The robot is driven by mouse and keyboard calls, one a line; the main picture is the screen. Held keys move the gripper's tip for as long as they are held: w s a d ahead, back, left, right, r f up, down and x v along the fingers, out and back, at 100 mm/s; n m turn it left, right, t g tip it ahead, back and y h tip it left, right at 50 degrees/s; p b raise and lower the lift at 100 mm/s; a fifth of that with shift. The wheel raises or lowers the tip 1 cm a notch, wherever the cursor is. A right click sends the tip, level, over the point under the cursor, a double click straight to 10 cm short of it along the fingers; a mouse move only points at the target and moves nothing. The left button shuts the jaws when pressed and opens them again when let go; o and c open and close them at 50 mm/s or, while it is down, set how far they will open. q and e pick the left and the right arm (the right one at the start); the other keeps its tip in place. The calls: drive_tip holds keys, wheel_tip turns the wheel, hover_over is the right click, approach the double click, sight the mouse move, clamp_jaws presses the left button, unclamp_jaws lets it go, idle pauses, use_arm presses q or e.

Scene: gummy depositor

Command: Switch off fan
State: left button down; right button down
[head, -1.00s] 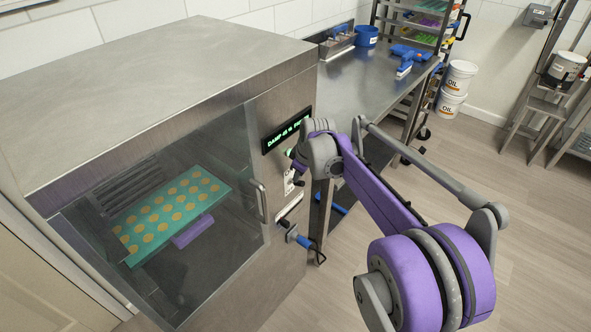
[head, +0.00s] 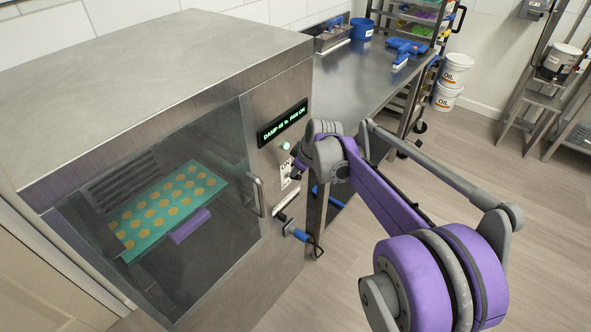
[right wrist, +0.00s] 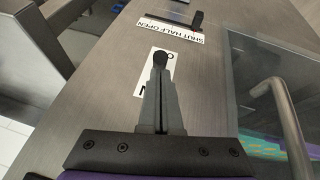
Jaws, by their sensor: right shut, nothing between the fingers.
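The steel cabinet (head: 170,70) carries a display (head: 282,124) with green text that reads about "DAMP 45 % FAN ON". A round green light (head: 285,145) glows below it. Lower is a white label plate (head: 287,182), partly hidden by my right gripper (head: 296,164). In the right wrist view my right gripper (right wrist: 160,72) is shut and empty, its tips over the white label plate (right wrist: 140,84). A dark rounded knob (right wrist: 160,57) shows right at the tips; I cannot tell whether they touch it. My left gripper is not in view.
The cabinet's glass door has a bar handle (head: 257,196), also in the right wrist view (right wrist: 279,105). A teal tray (head: 150,235) of orange pieces lies inside. A steel table (head: 350,75) stands behind.

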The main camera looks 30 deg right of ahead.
drive_tip(key=shift+s+f, duration=0.15)
drive_tip(key=t, duration=0.1)
drive_tip(key=s+f+t+y+b, duration=0.1)
drive_tip(key=t, duration=0.1)
drive_tip(key=shift+s+d+f+b, duration=0.15)
drive_tip(key=shift+d+f+b, duration=0.15)
drive_tip(key=shift+d, duration=0.05)
drive_tip(key=t, duration=0.1)
drive_tip(key=f+t+y+b, duration=0.1)
drive_tip(key=shift+s+d+m+t, duration=0.1)
drive_tip(key=shift+s+m+t, duration=0.2)
drive_tip(key=shift+t, duration=0.1)
drive_tip(key=shift+r+p, duration=0.75)
drive_tip(key=shift+r, duration=0.1)
